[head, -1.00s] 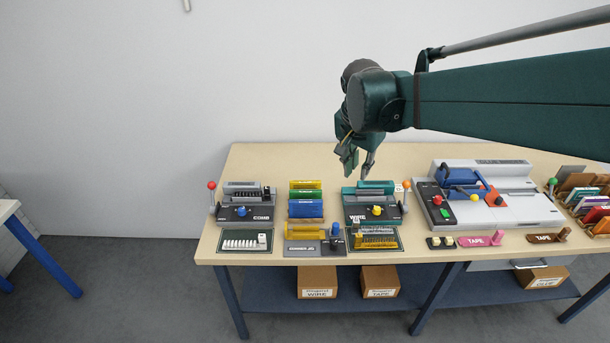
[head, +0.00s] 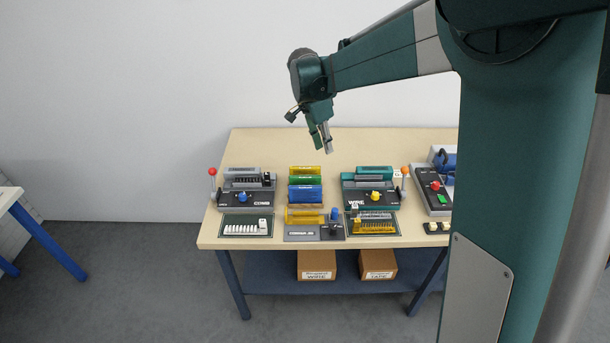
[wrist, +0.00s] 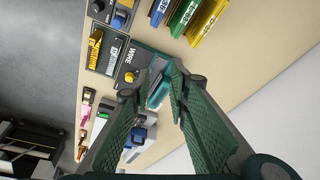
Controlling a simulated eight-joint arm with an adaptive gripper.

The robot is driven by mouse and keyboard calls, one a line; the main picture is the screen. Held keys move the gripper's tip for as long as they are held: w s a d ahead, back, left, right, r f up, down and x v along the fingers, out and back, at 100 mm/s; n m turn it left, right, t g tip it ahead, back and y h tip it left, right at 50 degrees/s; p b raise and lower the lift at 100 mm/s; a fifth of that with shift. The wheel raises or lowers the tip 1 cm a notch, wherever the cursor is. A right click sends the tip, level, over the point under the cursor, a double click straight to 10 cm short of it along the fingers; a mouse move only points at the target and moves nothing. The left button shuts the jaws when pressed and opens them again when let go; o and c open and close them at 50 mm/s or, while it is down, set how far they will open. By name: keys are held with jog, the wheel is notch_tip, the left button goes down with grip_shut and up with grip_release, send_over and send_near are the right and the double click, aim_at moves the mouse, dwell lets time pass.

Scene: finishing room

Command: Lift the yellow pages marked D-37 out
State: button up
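A yellow bundle of pages (head: 304,171) stands at the back of a short row, behind a green bundle (head: 305,180) and a blue one (head: 305,193). The yellow bundle also shows at the top of the wrist view (wrist: 208,24), beside the green and blue ones. The marks on them are too small to read, so I cannot confirm D-37. Another yellow piece (head: 305,215) lies in the grey jig at the front. My gripper (head: 322,143) is empty, above and behind the row. Its fingers stand apart in the wrist view (wrist: 152,84).
The grey comb machine (head: 246,198) with a red-knobbed lever is left of the row. The teal WIRE machine (head: 368,200) with an orange-knobbed lever is right of it. The back of the table (head: 260,146) is bare. My arm hides the table's right part.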

jog(key=w+a+f+m, duration=0.2)
jog(key=w+a+f, duration=0.2)
jog(key=w+f, duration=0.1)
jog(key=m+g+h+p, duration=0.2)
jog(key=m, duration=0.1)
send_near(305, 172)
jog(key=shift+w+d+f, duration=0.2)
jog(key=shift+d+f, duration=0.1)
jog(key=shift+f, duration=0.3)
jog(key=shift+w+d+f, duration=0.25)
jog(key=shift+d+f, duration=0.1)
jog(key=shift+f, duration=0.25)
jog(key=shift+x, duration=1.3)
jog(key=shift+f, duration=0.1)
jog(key=shift+x, duration=2.5)
jog(key=shift+a+f+b, duration=0.15)
jog(key=shift+f+b, duration=0.15)
jog(key=shift+b, duration=0.1)
